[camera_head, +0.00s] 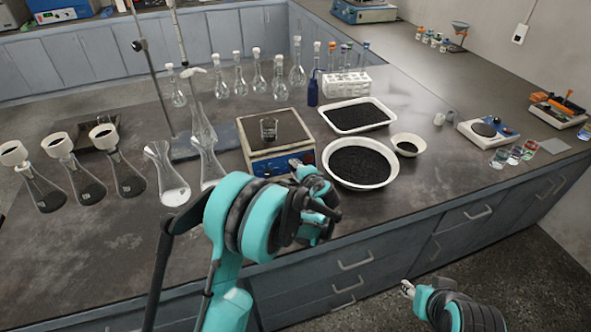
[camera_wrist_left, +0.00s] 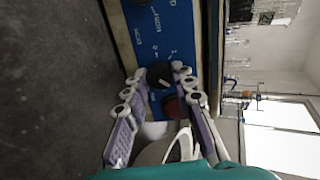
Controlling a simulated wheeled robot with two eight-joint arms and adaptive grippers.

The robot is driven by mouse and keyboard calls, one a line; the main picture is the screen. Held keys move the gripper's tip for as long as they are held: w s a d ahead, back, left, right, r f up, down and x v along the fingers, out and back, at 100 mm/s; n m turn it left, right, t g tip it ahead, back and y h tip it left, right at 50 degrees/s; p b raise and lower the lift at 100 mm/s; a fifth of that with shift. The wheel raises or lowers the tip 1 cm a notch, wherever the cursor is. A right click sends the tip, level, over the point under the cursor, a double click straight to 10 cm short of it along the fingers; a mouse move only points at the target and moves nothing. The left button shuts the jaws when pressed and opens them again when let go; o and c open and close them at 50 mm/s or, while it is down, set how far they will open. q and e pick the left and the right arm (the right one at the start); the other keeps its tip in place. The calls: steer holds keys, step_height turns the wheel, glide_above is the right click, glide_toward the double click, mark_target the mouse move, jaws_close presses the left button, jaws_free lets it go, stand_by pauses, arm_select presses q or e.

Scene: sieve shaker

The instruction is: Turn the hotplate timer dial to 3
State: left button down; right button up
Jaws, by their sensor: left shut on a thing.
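My left gripper (camera_head: 298,164) is at the right part of that front panel. In the left wrist view the blue panel (camera_wrist_left: 160,35) has white print. There the left gripper (camera_wrist_left: 160,72) is shut on a black dial (camera_wrist_left: 159,76) with a white mark. A dark reddish knob (camera_wrist_left: 172,106) shows between the fingers. The dial numbers are not readable. My right gripper (camera_head: 407,288) is in front of the drawers, away from the hotplate.
A round dish (camera_head: 330,182) of black grains is close to the right of my left gripper. A rectangular tray (camera_head: 335,127) and small bowl (camera_head: 421,140) stand beyond. Several flasks (camera_head: 166,160) stand at left. The bench front is mostly clear.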

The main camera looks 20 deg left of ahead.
stand_by(0.3)
arm_select(q)
steer(key=c, duration=1.3)
jaws_free()
steer(key=shift+o, duration=0.2)
steer(key=v, duration=1.2)
